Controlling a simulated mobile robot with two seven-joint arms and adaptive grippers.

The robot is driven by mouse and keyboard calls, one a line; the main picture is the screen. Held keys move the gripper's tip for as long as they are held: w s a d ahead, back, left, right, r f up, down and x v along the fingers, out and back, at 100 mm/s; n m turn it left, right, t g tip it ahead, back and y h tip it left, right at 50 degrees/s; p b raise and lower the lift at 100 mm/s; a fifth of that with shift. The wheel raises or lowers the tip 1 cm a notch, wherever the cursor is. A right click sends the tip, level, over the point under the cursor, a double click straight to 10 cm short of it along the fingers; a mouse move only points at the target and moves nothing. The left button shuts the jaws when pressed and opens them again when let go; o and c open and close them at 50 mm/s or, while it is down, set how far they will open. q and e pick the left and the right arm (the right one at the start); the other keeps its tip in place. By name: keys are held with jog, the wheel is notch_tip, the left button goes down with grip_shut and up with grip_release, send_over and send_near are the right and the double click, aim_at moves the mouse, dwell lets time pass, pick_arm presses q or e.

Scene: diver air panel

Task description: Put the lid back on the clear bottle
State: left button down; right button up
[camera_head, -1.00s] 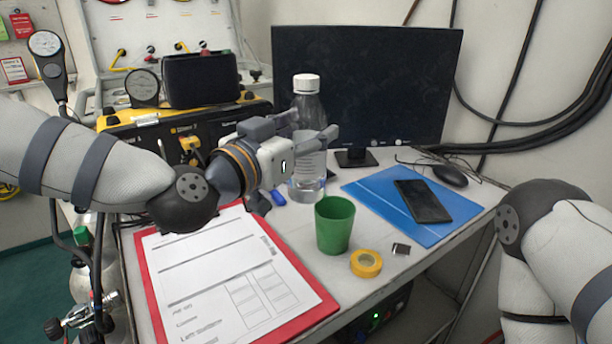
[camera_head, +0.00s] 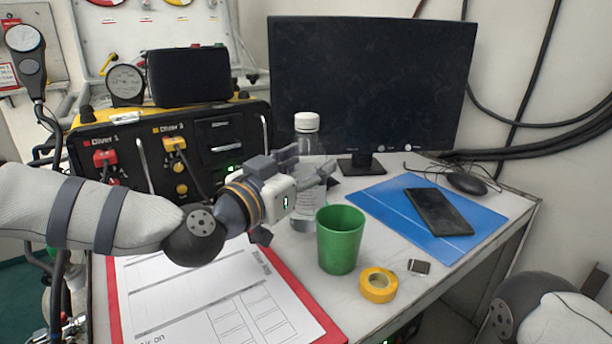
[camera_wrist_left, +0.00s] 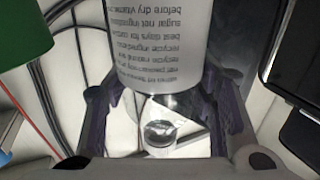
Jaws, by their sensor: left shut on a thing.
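The clear bottle (camera_head: 303,217) stands upright behind the green cup, with a white lid (camera_head: 307,122) on its top. My left gripper (camera_head: 310,172) is shut around the bottle's body at mid-height and hides part of it. In the left wrist view the bottle's printed label (camera_wrist_left: 157,45) fills the upper middle between the fingers, and the lid cannot be made out there. Whether the bottle's base touches the table cannot be told. My right gripper is out of view; only part of my right arm shows at the lower right.
A green cup (camera_head: 340,240) stands close in front of the bottle. Yellow tape (camera_head: 378,285) and a small dark square (camera_head: 419,267) lie beside it. A blue folder (camera_head: 385,199) with a black phone (camera_head: 438,212) lies right. A red clipboard (camera_head: 303,293) lies front left. A monitor (camera_head: 365,90) stands behind.

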pick_arm(q)
jog(key=shift+f, duration=0.6)
jog(key=c, duration=0.7)
grip_release()
jog(key=shift+r, duration=0.15)
jog(key=shift+s+a+r, duration=0.15)
jog(key=p+v, duration=0.1)
jog(key=v, duration=1)
jog(key=shift+s, duration=0.25)
jog(key=shift+a, duration=0.2)
